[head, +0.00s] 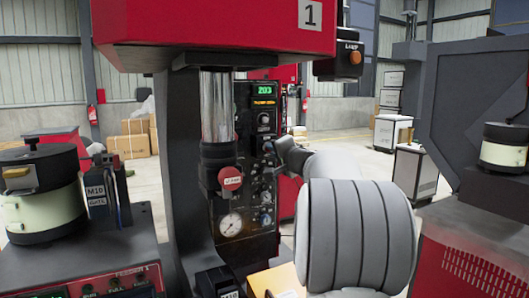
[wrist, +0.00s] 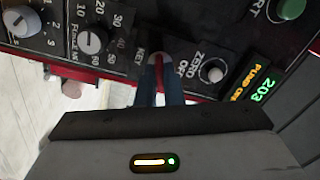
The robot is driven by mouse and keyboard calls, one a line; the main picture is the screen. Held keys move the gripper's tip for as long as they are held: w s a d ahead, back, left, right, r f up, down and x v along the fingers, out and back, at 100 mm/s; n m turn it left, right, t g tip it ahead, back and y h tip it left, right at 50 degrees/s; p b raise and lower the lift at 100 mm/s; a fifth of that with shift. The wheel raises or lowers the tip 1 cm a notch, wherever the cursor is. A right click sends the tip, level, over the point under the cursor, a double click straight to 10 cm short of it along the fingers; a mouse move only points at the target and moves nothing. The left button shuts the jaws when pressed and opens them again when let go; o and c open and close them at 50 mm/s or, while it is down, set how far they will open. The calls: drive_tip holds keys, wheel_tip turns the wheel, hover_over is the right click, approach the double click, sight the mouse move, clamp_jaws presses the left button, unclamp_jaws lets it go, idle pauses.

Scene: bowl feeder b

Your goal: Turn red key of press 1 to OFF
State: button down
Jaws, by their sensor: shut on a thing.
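Press 1 (head: 215,30) is the red and black machine marked "1" in the middle of the head view. Its black control panel (head: 257,110) faces me with a green 203 display. In the wrist view the red key (wrist: 159,70) shows as a thin red strip between the two fingers of my gripper (wrist: 160,88), which is shut on it. The labels KEY and OFF sit on either side of it. The key's base is partly hidden by the fingers. In the head view my gripper (head: 280,147) reaches the panel from the right, and the key is too small to make out.
Beside the key are a ZERO knob (wrist: 213,71), a numbered dial (wrist: 91,42) and a green button (wrist: 291,8). A red stop button (head: 230,178) and a gauge (head: 231,224) are on the press. Other machines stand at left and right.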

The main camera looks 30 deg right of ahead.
idle(0.4)
drive_tip(key=shift+f+n+b, duration=0.2)
drive_tip(key=shift+n+b, duration=0.4)
drive_tip(key=shift+b, duration=0.35)
drive_tip(key=shift+n+b, duration=1.5)
drive_tip(key=shift+b, duration=1)
drive_tip(key=shift+r+n+b, duration=0.15)
drive_tip(key=shift+n+b, duration=0.45)
